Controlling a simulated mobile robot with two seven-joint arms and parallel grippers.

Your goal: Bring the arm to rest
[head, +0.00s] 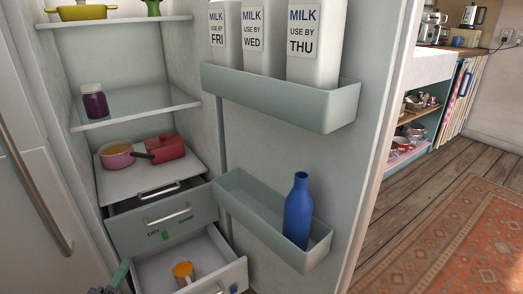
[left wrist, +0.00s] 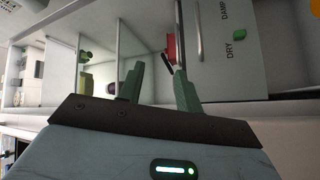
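My left gripper (head: 113,281) shows at the bottom left edge of the head view, in front of the open fridge and left of the pulled-out lower drawer (head: 213,246). In the left wrist view its two green fingers (left wrist: 159,72) are apart, with nothing between them. The fridge interior, turned sideways, lies beyond the fingertips; a red pot (left wrist: 172,47) shows behind them. Most of the left arm is out of the head view. My right gripper is in neither view.
The fridge door (head: 345,160) stands open, with milk cartons (head: 313,60) and a blue bottle (head: 298,210) in its bins. The lower drawer juts out, holding an orange-topped item (head: 183,271). Shelves hold a jar (head: 95,103) and pots.

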